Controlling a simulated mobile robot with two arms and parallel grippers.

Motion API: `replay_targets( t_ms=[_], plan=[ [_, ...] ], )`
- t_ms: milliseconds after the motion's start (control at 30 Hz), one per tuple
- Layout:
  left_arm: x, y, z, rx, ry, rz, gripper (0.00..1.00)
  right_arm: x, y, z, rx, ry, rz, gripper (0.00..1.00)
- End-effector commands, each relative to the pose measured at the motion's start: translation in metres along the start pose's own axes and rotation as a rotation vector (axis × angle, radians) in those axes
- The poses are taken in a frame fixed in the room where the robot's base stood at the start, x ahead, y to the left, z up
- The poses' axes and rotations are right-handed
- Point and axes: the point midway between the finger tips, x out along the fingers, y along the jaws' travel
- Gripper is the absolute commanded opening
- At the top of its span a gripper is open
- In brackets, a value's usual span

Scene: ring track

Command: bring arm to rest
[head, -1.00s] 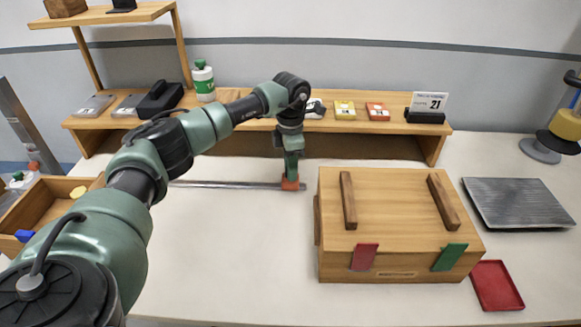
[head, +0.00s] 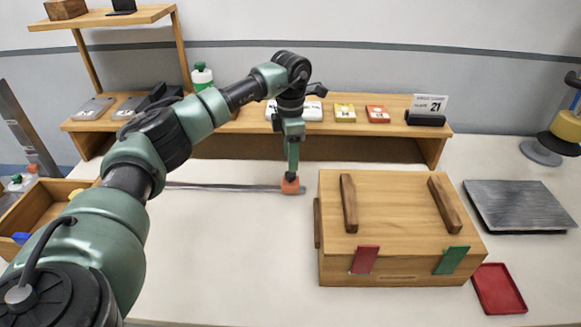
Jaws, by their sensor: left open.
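My left arm comes in from the lower left and reaches over the white table. Its left gripper (head: 291,186) points down, with orange fingertips, close to the right end of a thin metal bar (head: 225,187). The gripper is open; whether its tips touch the bar cannot be told. A wooden box (head: 395,225) with two dark wooden strips on top and a red and a green tab at its front stands to the right of the gripper, apart from it. My right gripper is not in view.
A wooden shelf (head: 350,125) with small boxes and a calendar (head: 428,105) stands behind. A grey plate (head: 518,205) and a red tray (head: 497,288) lie right of the box. An open wooden drawer (head: 38,212) is at the left. The table front is clear.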

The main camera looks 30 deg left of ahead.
Motion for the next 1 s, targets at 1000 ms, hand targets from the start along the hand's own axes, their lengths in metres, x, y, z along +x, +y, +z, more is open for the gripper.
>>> replay_targets(
  t_ms=[1000],
  plan=[
    [-0.062, 0.000, 0.000, 0.000, -0.001, -0.001, 0.52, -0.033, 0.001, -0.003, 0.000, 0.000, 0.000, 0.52]
  ],
)
